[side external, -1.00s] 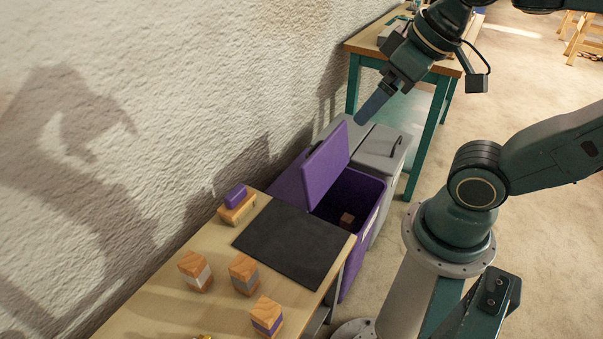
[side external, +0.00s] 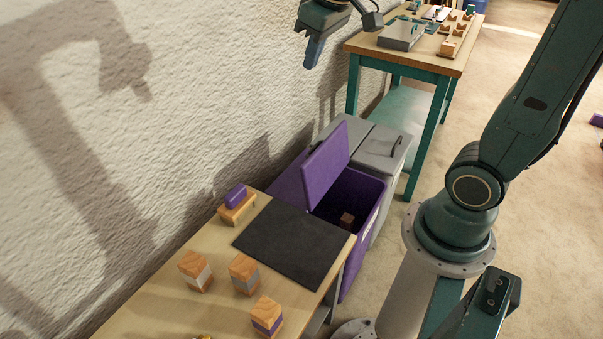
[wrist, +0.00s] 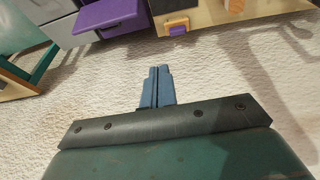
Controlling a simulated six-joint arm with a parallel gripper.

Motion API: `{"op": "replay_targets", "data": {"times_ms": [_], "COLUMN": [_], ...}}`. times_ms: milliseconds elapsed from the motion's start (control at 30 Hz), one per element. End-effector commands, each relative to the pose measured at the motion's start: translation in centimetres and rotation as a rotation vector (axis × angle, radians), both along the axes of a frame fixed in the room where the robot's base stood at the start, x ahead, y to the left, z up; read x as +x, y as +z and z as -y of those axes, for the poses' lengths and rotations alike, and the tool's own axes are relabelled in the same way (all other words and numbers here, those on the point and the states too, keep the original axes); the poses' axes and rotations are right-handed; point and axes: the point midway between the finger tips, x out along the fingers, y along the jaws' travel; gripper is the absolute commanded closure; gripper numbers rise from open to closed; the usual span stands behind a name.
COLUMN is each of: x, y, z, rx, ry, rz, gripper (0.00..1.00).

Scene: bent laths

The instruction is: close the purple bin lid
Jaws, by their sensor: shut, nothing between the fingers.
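The purple bin (side external: 368,190) stands between the near table and a grey bin. Its purple lid (side external: 326,166) is hinged up and leans open, tilted. A small reddish-brown block (side external: 346,219) lies inside the bin. My gripper (side external: 311,62) is high above and behind the lid, close to the wall, shut and empty. It touches neither lid nor bin. In the wrist view my gripper's fingers (wrist: 163,72) are together, with the purple lid (wrist: 108,14) beyond them at the upper left.
The grey bin (side external: 383,146) stands beyond the purple one, lid closed. The near table (side external: 150,290) carries a black mat (side external: 293,246), several striped wooden blocks (side external: 244,272) and a purple piece on a wooden holder (side external: 237,207). A green-legged bench (side external: 425,60) stands behind. The textured wall (side external: 190,110) is close.

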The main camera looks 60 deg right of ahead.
Motion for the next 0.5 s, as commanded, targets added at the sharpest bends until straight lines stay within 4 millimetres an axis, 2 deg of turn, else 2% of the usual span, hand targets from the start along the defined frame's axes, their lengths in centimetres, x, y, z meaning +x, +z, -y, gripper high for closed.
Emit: {"op": "replay_targets", "data": {"times_ms": [33, 267, 500], "x": [1.1, 5.7, 10.1], "y": [-0.4, -2.3, -5.5], "z": [0.6, 3.3, 6.5], "rx": [-0.001, -0.006, -0.008], "ry": [-0.003, -0.007, -0.010], "rz": [-0.015, -0.066, -0.120], "gripper": [1.00, 1.00, 1.00]}}
